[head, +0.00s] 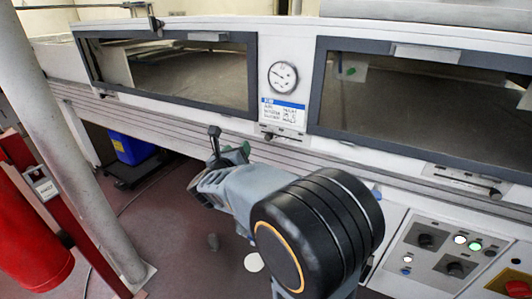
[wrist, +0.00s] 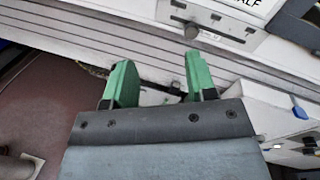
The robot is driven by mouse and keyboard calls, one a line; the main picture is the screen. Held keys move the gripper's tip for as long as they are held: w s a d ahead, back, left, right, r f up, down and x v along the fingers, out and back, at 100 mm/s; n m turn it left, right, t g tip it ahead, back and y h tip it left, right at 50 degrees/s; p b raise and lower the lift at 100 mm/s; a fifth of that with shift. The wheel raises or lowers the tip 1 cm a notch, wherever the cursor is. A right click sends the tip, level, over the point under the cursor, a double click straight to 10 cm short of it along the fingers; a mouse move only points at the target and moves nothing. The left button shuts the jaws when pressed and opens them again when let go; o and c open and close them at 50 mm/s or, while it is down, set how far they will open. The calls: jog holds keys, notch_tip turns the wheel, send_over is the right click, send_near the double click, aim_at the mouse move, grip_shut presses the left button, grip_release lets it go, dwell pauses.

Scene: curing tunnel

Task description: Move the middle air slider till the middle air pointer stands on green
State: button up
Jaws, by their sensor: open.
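The middle air slider (head: 283,135) is a dark knob on a pale slotted plate under the middle label, between the two long windows. In the wrist view the slider knob (wrist: 192,31) shows near the top, beyond my fingertips. A round white dial (head: 283,77) with a dark pointer hangs above the label; I cannot make out a green mark on it, nor tell whether this is the middle air pointer. My gripper (wrist: 160,75) has green fingers, spread apart and empty, short of the slider and not touching it. In the head view my gripper (head: 230,155) is below and left of the slider.
Another slider (head: 468,181) sits under the right window. A control panel (head: 445,250) with knobs and lit buttons is at lower right. A grey post (head: 75,140) and red equipment (head: 30,220) stand at left. A blue bin (head: 133,148) sits under the tunnel.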

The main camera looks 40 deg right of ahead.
aim_at(267, 139)
jog(key=w+d+m+g+h, duration=0.1)
jog(key=d, duration=0.3)
jog(key=w+d+f+m+g, duration=0.1)
jog(key=w+d+m, duration=0.1)
jog(key=d, duration=0.3)
jog(key=w+d+f+m+g+h, duration=0.1)
jog(key=d+m, duration=0.1)
jog(key=d, duration=0.3)
jog(key=shift+w+d+f+h+b, duration=0.2)
jog(key=shift+d+h+b, duration=0.05)
jog(key=shift+h+b, duration=0.1)
jog(key=shift+c, duration=0.3)
grip_shut()
